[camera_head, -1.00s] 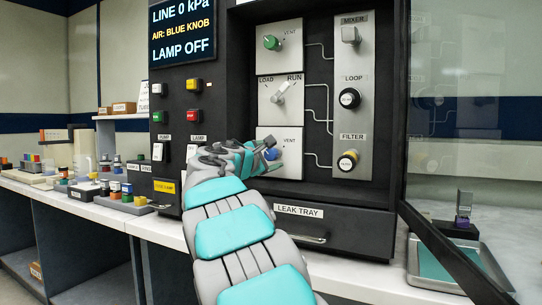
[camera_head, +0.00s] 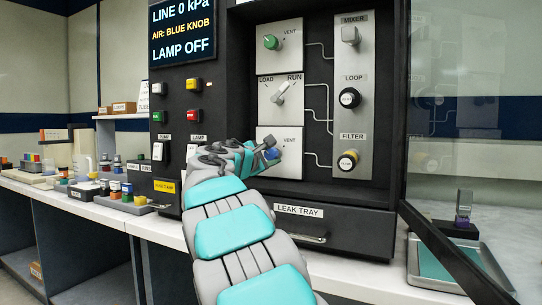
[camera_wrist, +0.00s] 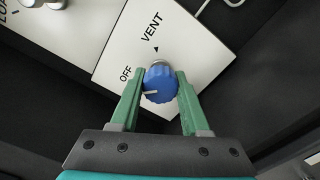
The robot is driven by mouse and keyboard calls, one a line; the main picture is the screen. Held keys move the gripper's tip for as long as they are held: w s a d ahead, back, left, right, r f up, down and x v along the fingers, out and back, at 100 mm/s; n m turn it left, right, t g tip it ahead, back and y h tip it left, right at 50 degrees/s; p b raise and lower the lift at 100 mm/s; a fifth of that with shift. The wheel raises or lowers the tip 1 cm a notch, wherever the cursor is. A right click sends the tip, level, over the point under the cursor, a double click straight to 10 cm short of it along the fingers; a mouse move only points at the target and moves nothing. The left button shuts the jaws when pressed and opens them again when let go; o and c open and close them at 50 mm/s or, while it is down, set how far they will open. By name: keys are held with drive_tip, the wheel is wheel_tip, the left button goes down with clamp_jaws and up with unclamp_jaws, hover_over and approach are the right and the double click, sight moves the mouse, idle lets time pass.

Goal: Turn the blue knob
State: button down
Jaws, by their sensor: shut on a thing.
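The blue knob (camera_wrist: 160,85) sits on a white plate (camera_wrist: 185,45) marked OFF and VENT. In the wrist view its pale pointer line points left, near OFF, away from the small black arrow mark under VENT. My gripper (camera_wrist: 159,88) has its two green fingers on both sides of the knob and is shut on it. The display (camera_head: 183,32) reads LINE 0 kPa, AIR: BLUE KNOB, LAMP OFF.
A green knob (camera_head: 271,42) and a grey LOAD/RUN lever (camera_head: 280,92) are above. Round LOOP (camera_head: 349,98) and FILTER (camera_head: 347,160) knobs are to the right. The leak tray drawer (camera_head: 305,231) is below. An open glass door (camera_head: 460,150) stands at the right.

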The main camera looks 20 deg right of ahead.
drive_tip(key=shift+f, duration=0.1)
drive_tip(key=m+b, duration=0.5)
drive_tip(key=shift+f+m, duration=0.1)
drive_tip(key=shift+m, duration=0.3)
drive_tip(key=m+b, duration=0.2)
drive_tip(key=m, duration=0.1)
drive_tip(key=shift+m+b, duration=0.3)
drive_tip(key=m+b, duration=0.2)
drive_tip(key=m, duration=0.2)
drive_tip(key=shift+r+m+b, duration=0.2)
drive_tip(key=shift+m+b, duration=0.2)
drive_tip(key=shift+m, duration=1.8)
drive_tip(key=shift+c, duration=1.9)
unclamp_jaws()
